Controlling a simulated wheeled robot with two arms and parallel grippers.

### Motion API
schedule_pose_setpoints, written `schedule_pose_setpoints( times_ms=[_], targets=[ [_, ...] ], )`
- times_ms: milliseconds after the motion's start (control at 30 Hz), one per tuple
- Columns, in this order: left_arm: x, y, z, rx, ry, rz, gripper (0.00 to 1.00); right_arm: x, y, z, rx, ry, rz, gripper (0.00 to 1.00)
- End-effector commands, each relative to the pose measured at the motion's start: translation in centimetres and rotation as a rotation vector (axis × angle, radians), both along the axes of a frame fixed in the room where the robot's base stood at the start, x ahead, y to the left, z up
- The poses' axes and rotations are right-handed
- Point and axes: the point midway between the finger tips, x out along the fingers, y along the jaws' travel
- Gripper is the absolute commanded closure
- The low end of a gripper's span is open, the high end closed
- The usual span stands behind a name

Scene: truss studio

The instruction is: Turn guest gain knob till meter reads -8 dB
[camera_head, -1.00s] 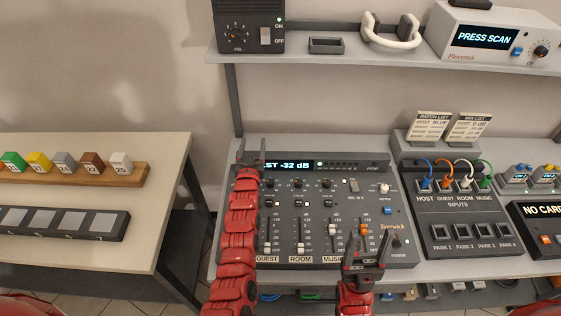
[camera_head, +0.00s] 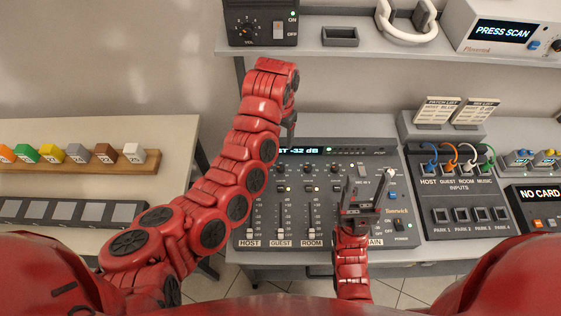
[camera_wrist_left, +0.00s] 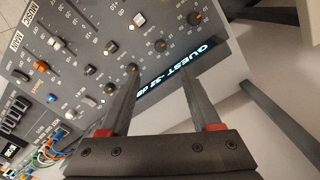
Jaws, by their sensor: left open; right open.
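The grey mixer (camera_head: 375,240) stands on the bench, and its display (camera_head: 308,150) partly shows "ST -32 dB" in the head view. In the left wrist view the display (camera_wrist_left: 178,68) reads "GUEST -32 dB". The guest gain knob appears to be the dark knob (camera_wrist_left: 160,45) in the row beside the display. My left gripper (camera_wrist_left: 158,75) is open and empty, its fingers above the display and knob row; contact cannot be told. In the head view my left arm covers the mixer's upper left. My right gripper (camera_head: 362,190) is open above the mixer's right part.
A patch panel (camera_head: 463,190) with coloured cables stands right of the mixer. A shelf (camera_head: 375,47) with several devices runs above. A side table (camera_head: 100,130) with coloured blocks stands at the left. Faders and switches crowd the mixer face.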

Motion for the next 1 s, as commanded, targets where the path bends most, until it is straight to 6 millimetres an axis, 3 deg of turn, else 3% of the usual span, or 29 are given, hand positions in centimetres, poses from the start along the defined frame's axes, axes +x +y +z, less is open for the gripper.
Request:
schedule_pose_setpoints(
  times_ms=[433, 567, 733, 1000],
  targets=[
    [0.0, -0.1, -8.4, 0.002, -0.005, -0.004, 0.36, 0.0, 0.0, -4.4, 0.0, 0.0, 0.0, 0.36],
    [-0.1, 0.0, -11.0, 0.002, 0.0, -0.003, 0.36, 0.0, 0.0, -4.1, 0.0, 0.0, 0.0, 0.36],
    [-0.2, 0.0, -13.2, 0.001, 0.002, -0.002, 0.36, 0.0, 0.0, -2.2, 0.0, 0.0, 0.0, 0.36],
    [0.1, 0.0, -15.6, 0.001, -0.006, -0.002, 0.36, 0.0, 0.0, -1.7, 0.0, 0.0, 0.0, 0.36]
  ],
)
